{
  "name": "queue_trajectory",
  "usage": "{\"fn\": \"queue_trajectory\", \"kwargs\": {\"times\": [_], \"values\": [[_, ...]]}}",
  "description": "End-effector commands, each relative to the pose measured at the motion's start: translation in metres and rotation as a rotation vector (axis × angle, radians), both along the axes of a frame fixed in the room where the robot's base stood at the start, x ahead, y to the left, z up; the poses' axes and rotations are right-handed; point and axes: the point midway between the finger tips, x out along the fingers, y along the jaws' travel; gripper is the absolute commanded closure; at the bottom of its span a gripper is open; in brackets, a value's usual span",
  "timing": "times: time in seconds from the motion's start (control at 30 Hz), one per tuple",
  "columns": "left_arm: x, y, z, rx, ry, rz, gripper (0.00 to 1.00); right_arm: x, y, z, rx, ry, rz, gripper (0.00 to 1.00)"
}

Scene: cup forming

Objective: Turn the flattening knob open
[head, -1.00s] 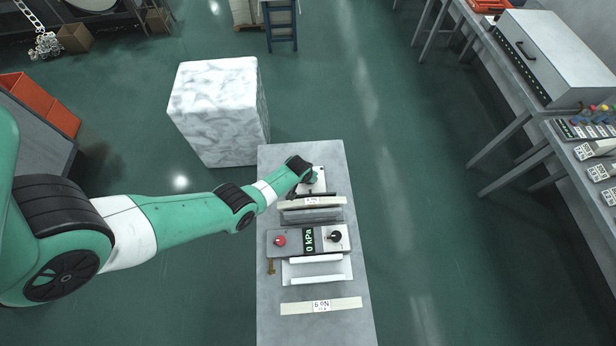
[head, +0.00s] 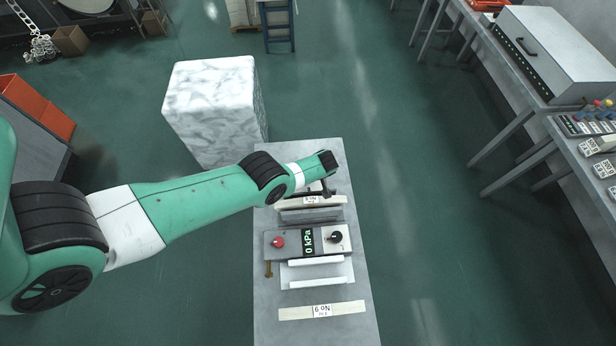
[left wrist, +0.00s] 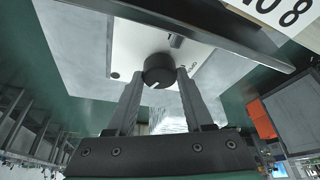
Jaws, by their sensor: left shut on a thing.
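In the left wrist view, a round black knob (left wrist: 158,68) with a white pointer mark sits on a white panel (left wrist: 130,50). The two fingers of my left gripper (left wrist: 158,82) are on either side of the knob and shut on it. In the head view my left gripper (head: 326,188) is at the far end of the grey bench (head: 290,325), behind the upright plates. The knob it holds is hidden there by my arm. My right gripper is not in view.
A control box (head: 292,253) with a red button (head: 278,242), a black knob (head: 336,237) and a display reading 0 kPa stands nearer on the bench. A plate with a label (head: 310,200) stands close beside the gripper. A marble block (head: 215,105) is behind left.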

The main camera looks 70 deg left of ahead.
Motion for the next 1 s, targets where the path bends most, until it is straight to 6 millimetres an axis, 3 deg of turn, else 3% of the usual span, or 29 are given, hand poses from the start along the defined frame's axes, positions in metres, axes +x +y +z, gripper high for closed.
{"fn": "queue_trajectory", "kwargs": {"times": [0.27,0.8,0.83,1.0], "values": [[0.0,0.0,-0.003,-0.001,-0.007,0.111,1.0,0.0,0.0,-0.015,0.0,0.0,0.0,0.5],[-0.001,-0.001,0.0,-0.001,-0.007,0.14,1.0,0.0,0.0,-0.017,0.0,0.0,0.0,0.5],[-0.001,-0.001,0.0,-0.001,-0.007,0.14,0.47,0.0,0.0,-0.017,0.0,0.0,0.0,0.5],[-0.001,0.0,0.0,-0.001,-0.008,0.14,0.19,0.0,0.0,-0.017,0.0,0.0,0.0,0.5]]}}
